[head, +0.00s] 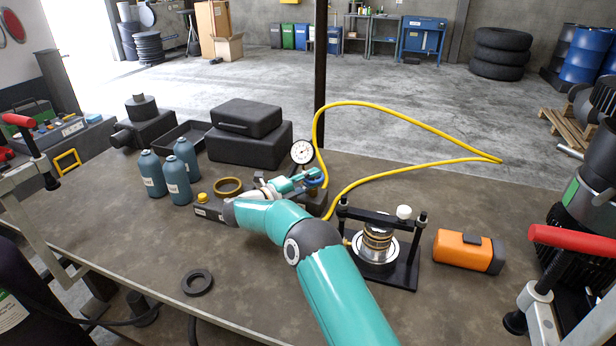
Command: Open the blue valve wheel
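The blue valve wheel (315,178) is small and partly hidden. It sits just below the round pressure gauge (302,152), where the yellow hose starts. My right arm, teal and grey, reaches in from the bottom. Its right gripper (303,184) is at the wheel, close to it or touching; I cannot tell which. The fingers are too small and overlapped to show whether they are open or shut. The wheel's turn position cannot be made out. My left gripper is not in view.
Teal bottles (172,180) and a black case (249,140) stand left of the gauge. The yellow hose (410,117) loops across the back right. A black press frame (380,250) and an orange box (468,251) are on the right. The front left tabletop is mostly clear around a black ring (185,284).

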